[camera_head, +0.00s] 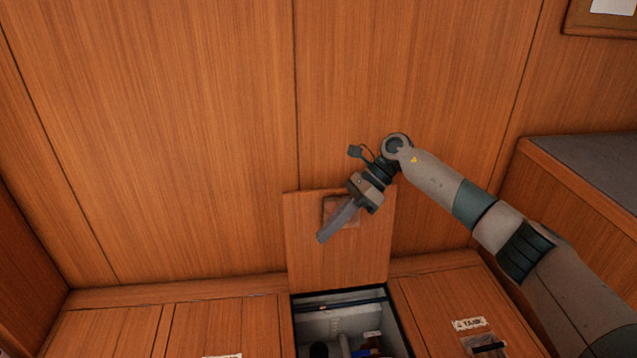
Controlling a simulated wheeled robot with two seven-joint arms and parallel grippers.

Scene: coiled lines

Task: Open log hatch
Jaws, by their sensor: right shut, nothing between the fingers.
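A wooden hatch lid (300,232) stands raised, nearly upright against the wood-panelled back wall. Below it the square opening (345,318) shows a pale-lined compartment with a few items in it. I see no readable label on the raised lid, so I cannot tell from writing that it is the log hatch. My right gripper (322,238) is in front of the lid, its fingers together and pointing down-left, with nothing held. It covers part of a recessed square plate (349,217) on the lid. Whether the fingers touch the lid I cannot tell. My left gripper is out of view.
To the right of the opening is a closed hatch with a label that seems to read "TANK" (469,324) and a recessed handle (486,345). Closed wooden panels (190,325) lie to the left. A raised grey-topped ledge (590,160) is at right.

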